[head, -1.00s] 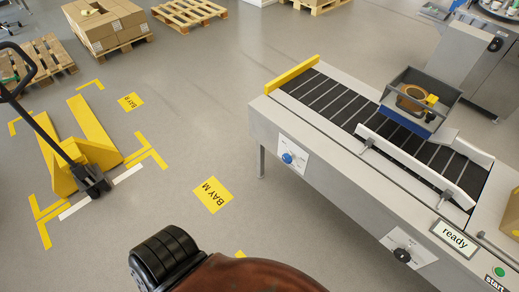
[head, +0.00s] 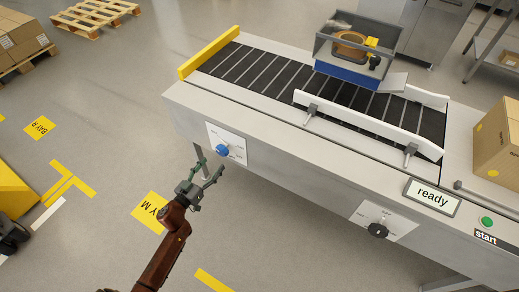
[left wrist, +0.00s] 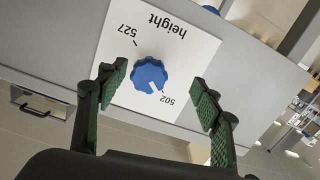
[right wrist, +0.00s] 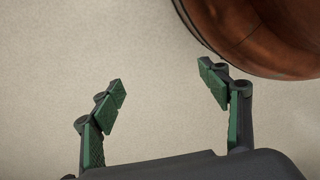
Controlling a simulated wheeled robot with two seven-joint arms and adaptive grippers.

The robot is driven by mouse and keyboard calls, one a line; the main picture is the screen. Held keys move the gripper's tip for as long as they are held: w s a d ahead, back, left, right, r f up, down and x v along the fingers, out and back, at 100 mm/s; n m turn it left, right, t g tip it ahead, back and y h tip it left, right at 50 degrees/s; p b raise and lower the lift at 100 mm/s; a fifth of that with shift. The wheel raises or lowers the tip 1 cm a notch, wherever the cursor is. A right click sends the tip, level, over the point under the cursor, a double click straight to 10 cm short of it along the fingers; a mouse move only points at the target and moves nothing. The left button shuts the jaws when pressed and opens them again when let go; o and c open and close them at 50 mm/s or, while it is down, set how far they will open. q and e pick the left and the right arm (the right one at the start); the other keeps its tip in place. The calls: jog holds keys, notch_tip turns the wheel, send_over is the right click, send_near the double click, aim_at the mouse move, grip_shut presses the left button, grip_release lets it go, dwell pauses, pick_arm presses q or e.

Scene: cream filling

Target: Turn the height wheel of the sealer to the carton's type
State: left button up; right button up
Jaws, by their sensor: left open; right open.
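The sealer's height wheel (head: 222,151) is a blue knob on a white plate on the sealer's front. In the left wrist view the wheel (left wrist: 150,74) shows a white mark pointing towards "502"; "527" is the other number visible. My left gripper (head: 206,168) is open just in front of the wheel; its fingers (left wrist: 160,92) stand to either side of the wheel in the picture, apart from it. A brown carton (head: 497,145) with a yellow dot stands at the right; I cannot read a type on it. My right gripper (right wrist: 160,85) is open and empty above the floor.
The sealer carries a dark roller belt (head: 265,75), white side guides (head: 370,122) and a sealing head (head: 350,48). A black knob (head: 377,230), a "ready" display (head: 432,196) and a green start button (head: 487,221) are to the right.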

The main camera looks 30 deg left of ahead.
aim_at(220, 152)
pick_arm(q)
jog(key=shift+w+d+r+t+h, duration=0.2)
jog(key=shift+w+r, duration=0.1)
jog(key=shift+r, duration=0.3)
jog(key=shift+w+d+r+t+h, duration=0.15)
jog(key=shift+w+r, duration=0.15)
jog(key=shift+r, duration=0.3)
jog(key=w+b, duration=0.1)
jog(key=w, duration=0.1)
jog(key=w+b, duration=0.1)
jog(key=w, duration=0.1)
jog(key=w+b, duration=0.1)
jog(key=w, duration=0.1)
jog(key=shift+w+d, duration=0.25)
jog(key=shift+w, duration=0.35)
pick_arm(e)
notch_tip(220, 152, up, 10)
jog(key=w+a, duration=0.1)
jog(key=w, duration=0.1)
jog(key=shift+a, duration=0.3)
jog(key=shift+f, duration=0.1)
pick_arm(q)
jog(key=c, duration=1.2)
jog(key=shift+m, duration=0.3)
